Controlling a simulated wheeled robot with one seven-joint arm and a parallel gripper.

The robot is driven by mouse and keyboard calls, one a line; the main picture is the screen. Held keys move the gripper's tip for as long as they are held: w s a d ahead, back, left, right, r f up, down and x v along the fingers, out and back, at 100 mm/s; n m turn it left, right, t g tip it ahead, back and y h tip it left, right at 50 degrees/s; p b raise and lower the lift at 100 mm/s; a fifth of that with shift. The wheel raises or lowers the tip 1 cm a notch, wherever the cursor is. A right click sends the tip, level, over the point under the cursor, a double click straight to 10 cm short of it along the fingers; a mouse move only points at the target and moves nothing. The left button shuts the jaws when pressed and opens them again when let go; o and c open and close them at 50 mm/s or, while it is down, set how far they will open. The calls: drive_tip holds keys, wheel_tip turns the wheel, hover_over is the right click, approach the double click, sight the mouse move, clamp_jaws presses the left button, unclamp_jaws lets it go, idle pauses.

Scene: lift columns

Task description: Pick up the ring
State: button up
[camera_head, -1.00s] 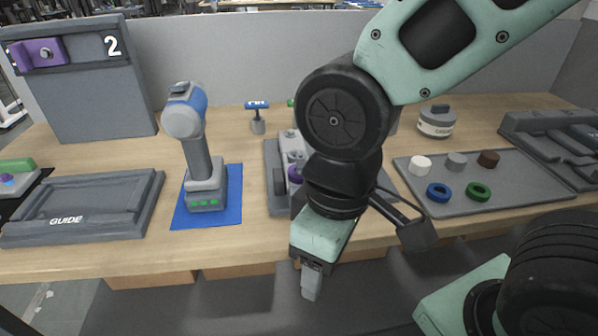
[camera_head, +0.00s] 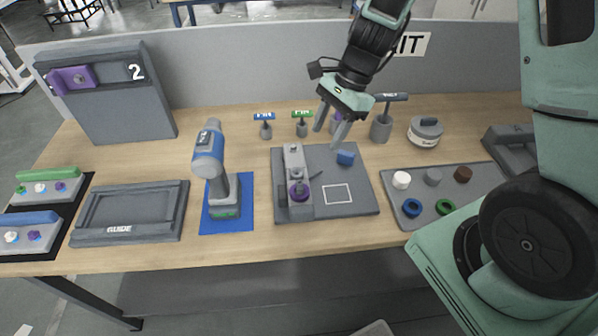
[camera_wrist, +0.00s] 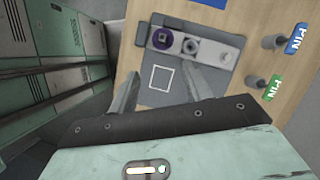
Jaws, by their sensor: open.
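Several rings show in the head view. A blue ring (camera_head: 411,208) and a green ring (camera_head: 445,207) lie flat on the grey tray (camera_head: 392,193) at the right. A purple ring-like part (camera_head: 298,192) sits on the block of the grey fixture plate (camera_head: 365,203); it also shows in the wrist view (camera_wrist: 162,40). My gripper (camera_head: 327,139) is open and empty above the back of that plate. In the wrist view my gripper (camera_wrist: 159,82) has its fingers spread on either side of the white square outline (camera_wrist: 159,79), apart from the purple part. The tray rings are outside the wrist view.
A blue-grey drill (camera_head: 209,155) stands left. White, grey and dark cylinders lie behind the tray rings. Bare wood shows along the front.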

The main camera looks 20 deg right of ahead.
drive_tip(key=shift+m, duration=0.4)
drive_tip(key=x, duration=0.5)
drive_tip(key=p+x, duration=0.1)
drive_tip(key=x, duration=1.1)
drive_tip(key=shift+w+d, duration=0.3)
drive_tip(key=c, duration=0.7)
